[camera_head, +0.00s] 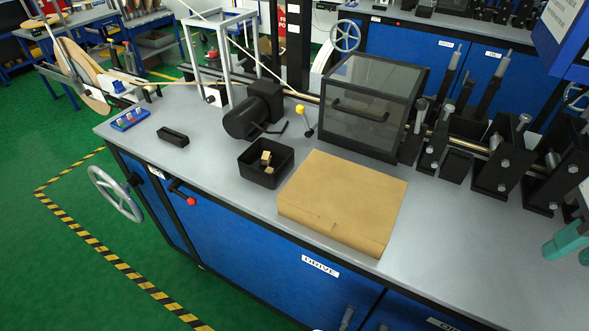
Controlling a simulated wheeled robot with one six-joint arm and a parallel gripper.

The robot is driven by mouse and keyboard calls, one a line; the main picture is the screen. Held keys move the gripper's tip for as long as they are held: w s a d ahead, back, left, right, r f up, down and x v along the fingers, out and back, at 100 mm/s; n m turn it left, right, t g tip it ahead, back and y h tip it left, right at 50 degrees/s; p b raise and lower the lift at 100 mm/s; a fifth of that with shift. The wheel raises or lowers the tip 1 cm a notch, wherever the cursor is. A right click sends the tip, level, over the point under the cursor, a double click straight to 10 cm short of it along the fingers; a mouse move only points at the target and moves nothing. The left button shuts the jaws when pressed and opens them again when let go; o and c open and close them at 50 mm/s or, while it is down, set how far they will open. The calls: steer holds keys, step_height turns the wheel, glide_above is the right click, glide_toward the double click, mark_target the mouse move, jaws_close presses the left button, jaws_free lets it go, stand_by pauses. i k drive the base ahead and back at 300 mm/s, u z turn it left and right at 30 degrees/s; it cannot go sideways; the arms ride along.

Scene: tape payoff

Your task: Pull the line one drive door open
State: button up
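The drive door (258,255) is a blue panel in the front of the near bench. It carries a white label reading DRIVE (320,266) near its top edge. The door looks shut, flush with the dark frame around it. A grey upright handle (346,318) shows near its right side, cut by the bottom edge of the picture. The lower part of the door is out of view. I cannot make out my gripper in this view.
A red-knobbed lever (185,194) and a handwheel (116,194) stick out at the bench's left. On top are a cardboard box (342,203), a black bin (265,178) and a clear guard (367,106). Green floor (60,250) is free at left.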

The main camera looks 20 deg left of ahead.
mark_target(318, 292)
steer(key=u, duration=0.7)
steer(key=k, duration=1.05)
